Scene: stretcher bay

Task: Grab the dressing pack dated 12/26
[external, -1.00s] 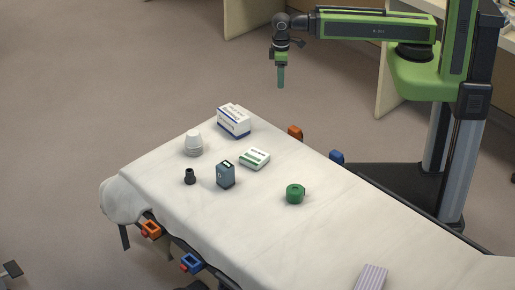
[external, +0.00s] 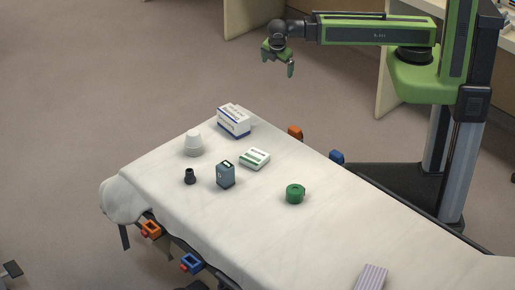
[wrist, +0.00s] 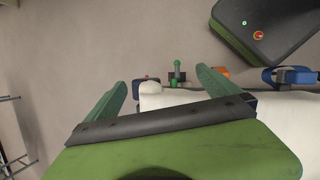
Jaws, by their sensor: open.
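Two packs on the stretcher could be dressing packs. A white box with blue edging (external: 234,121) stands near the far end, and a smaller white and green pack (external: 255,158) lies in front of it. The print on both is too small to read, so I cannot tell which bears 12/26. My gripper (external: 278,62) is open and empty, high above and beyond the far edge of the stretcher. In the wrist view my gripper's two green fingers (wrist: 170,92) are spread apart, with floor and part of the white sheet beyond. No pack is clear there.
The sheeted stretcher (external: 330,225) also holds a white cup-like item (external: 193,143), a small black item (external: 190,176), a grey-blue box (external: 225,174), a green roll (external: 295,193) and a striped cloth (external: 371,277). Orange (external: 295,132) and blue (external: 337,157) buckles hang at the far edge.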

